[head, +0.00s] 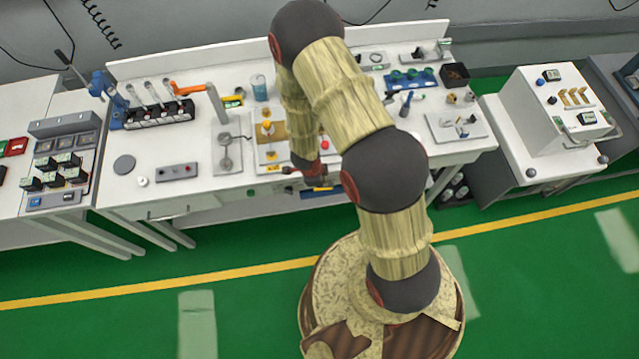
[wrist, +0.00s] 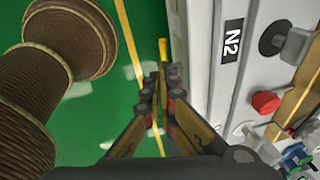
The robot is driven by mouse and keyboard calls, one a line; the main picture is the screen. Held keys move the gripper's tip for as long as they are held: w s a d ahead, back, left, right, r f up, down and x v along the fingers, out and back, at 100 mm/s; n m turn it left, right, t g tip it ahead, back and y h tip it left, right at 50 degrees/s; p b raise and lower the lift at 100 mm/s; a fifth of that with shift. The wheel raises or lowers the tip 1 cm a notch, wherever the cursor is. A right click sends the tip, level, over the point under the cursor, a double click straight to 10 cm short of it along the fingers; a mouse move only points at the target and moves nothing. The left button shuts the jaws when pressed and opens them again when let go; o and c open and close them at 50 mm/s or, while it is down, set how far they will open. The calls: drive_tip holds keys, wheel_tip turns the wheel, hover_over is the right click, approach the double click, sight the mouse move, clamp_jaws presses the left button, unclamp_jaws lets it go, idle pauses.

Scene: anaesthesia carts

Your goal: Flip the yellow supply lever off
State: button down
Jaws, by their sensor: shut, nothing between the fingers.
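My gripper (wrist: 160,86) is shut and empty in the wrist view, its fingers pointing up the picture along the left side of a pale panel marked N2 (wrist: 200,60). A small upright yellow piece (wrist: 163,48), which looks like the yellow supply lever, stands just beyond the fingertips. I cannot tell if they touch it. In the head view my gripper (head: 290,171) is low at the front edge of the white bench (head: 217,180), partly hidden by my arm.
A red knob (wrist: 266,102) and a grey fitting (wrist: 292,45) stand on the panel to the right of my fingers. A grey plate with a metal fitting (head: 226,150) lies left of my gripper on the bench. Green floor (head: 130,300) in front is clear.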

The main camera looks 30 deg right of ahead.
drive_tip(key=a+r+p, duration=0.2)
drive_tip(key=a+r, duration=0.2)
drive_tip(key=r, duration=0.2)
drive_tip(key=shift+r+p, duration=0.15)
drive_tip(key=shift+p, duration=0.2)
